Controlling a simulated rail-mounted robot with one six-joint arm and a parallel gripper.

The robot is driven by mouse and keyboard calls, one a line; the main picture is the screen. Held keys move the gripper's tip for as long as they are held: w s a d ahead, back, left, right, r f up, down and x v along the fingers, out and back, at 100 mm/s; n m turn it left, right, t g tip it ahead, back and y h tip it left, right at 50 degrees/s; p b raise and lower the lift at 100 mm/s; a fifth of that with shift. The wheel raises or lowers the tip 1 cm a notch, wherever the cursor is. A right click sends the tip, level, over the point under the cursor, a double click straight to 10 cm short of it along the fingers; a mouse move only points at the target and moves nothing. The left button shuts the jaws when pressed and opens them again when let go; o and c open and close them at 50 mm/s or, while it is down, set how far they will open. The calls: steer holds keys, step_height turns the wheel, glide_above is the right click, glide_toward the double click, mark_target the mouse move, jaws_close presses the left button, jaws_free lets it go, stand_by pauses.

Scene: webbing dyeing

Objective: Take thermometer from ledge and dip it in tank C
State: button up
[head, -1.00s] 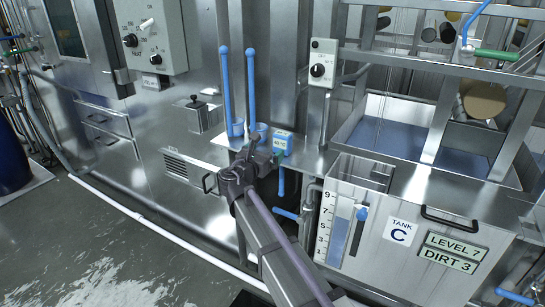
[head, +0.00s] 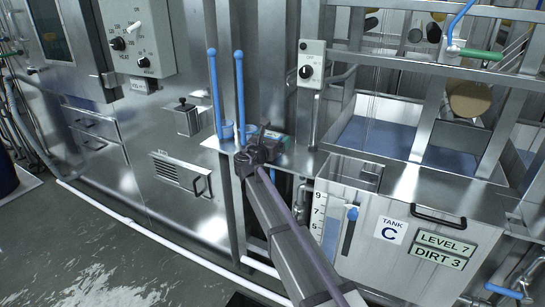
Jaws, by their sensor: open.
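The ledge (head: 222,146) is a narrow steel shelf left of the tanks. A small blue-and-white boxed device (head: 281,139), possibly the thermometer, stands on it, mostly hidden behind my gripper. My gripper (head: 264,130) is open at the ledge, in front of this device; I see nothing held, and cannot tell whether it touches the device. Tank C (head: 365,256) is right of my arm, a steel front with a "TANK C" label, a level scale and signs reading "LEVEL 7" and "DIRT 3". Its inside is not clearly visible.
A grey switch box (head: 311,64) is above right. Steel rails (head: 425,60) cross over a basin of bluish liquid (head: 378,134). The floor at left is clear.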

steer(key=shift+s, duration=0.1)
steer(key=shift+c, duration=0.4)
steer(key=c, duration=1.4)
steer(key=shift+o, duration=0.2)
steer(key=shift+r, duration=0.15)
step_height(320, 180, up, 28)
steer(key=p, duration=2.8)
